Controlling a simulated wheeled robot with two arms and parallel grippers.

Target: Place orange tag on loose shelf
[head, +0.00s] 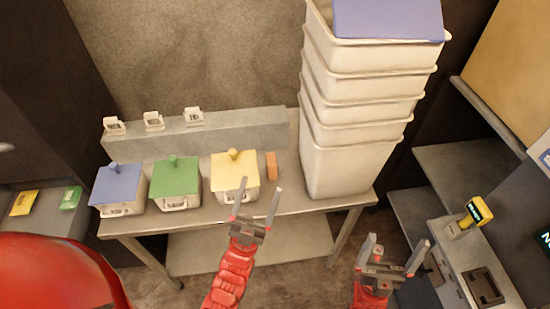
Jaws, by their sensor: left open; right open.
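A small orange tag (271,166) stands on the grey metal table (300,204), just right of the white bin with the yellow lid (235,170). My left gripper (257,203) is open and empty in front of the table, with its fingertips just below the tag in the picture and apart from it. My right gripper (393,252) is open and empty, lower and to the right of the table. I cannot tell which surface is the loose shelf. A grey ledge (40,222) at the left carries a yellow tag (24,203) and a green tag (71,198).
Bins with blue (117,184) and green lids (175,177) stand left of the yellow-lidded bin. A tall stack of white tubs (350,165) fills the table's right end. Grey shelves (460,170) and a counter with a yellow device (478,211) are at the right.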

